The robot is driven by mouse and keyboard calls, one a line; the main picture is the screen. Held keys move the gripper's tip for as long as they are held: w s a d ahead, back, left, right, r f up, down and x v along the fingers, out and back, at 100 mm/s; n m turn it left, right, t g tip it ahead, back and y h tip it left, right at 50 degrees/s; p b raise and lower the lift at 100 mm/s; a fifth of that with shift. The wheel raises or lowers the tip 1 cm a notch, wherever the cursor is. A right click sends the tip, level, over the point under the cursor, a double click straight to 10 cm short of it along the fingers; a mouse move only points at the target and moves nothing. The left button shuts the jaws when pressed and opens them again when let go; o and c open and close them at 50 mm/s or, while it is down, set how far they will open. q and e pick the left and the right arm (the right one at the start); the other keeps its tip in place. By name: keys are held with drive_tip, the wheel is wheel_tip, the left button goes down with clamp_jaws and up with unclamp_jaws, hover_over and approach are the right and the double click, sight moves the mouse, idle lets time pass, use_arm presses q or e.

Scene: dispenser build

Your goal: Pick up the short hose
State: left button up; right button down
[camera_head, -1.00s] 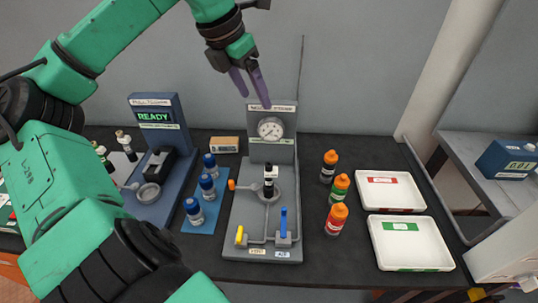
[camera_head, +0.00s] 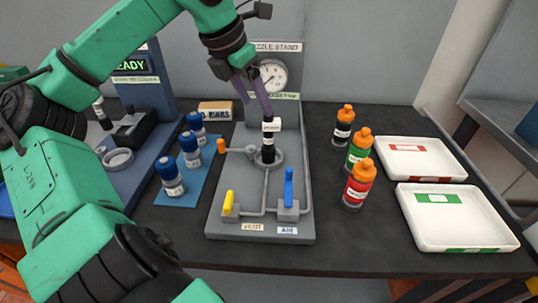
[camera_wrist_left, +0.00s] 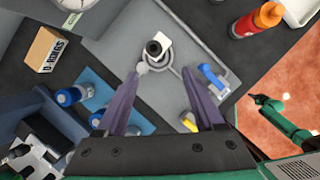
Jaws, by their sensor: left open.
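No piece in view can be told for certain as the short hose. An upright black cylinder with a white labelled band (camera_head: 268,145) stands in the round seat of the grey nozzle stand (camera_head: 228,220). It also shows from above in the wrist view (camera_wrist_left: 158,46). My left gripper (camera_head: 260,110), with purple fingers, is open and empty just above and behind the cylinder's top in the head view. In the wrist view its fingertips (camera_wrist_left: 160,74) are spread, with the cylinder beyond them. A green arm with a dark end (camera_wrist_left: 264,101), likely my right, shows over the floor; its jaws are unclear.
The stand carries a gauge (camera_head: 272,75), an orange-ended side arm (camera_head: 221,146), and yellow (camera_head: 228,202) and blue levers (camera_head: 288,188). Blue-capped bottles (camera_head: 170,177) stand left, orange-capped bottles (camera_head: 359,184) right. Two white trays (camera_head: 408,220) lie at far right.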

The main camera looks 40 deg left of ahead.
sight(265, 125)
use_arm(q)
drive_tip(key=p+x, duration=0.1)
drive_tip(key=x, duration=0.8)
drive_tip(key=shift+w+a+f+p, duration=0.1)
drive_tip(key=shift+a+f+p, duration=0.05)
drive_tip(key=shift+f+p, duration=0.25)
drive_tip(key=p+x, duration=0.3)
drive_tip(key=shift+a, duration=0.25)
drive_tip(key=shift+w+f, duration=0.1)
drive_tip(key=shift+f, duration=0.3)
drive_tip(key=shift+d+f, duration=0.1)
clamp_jaws()
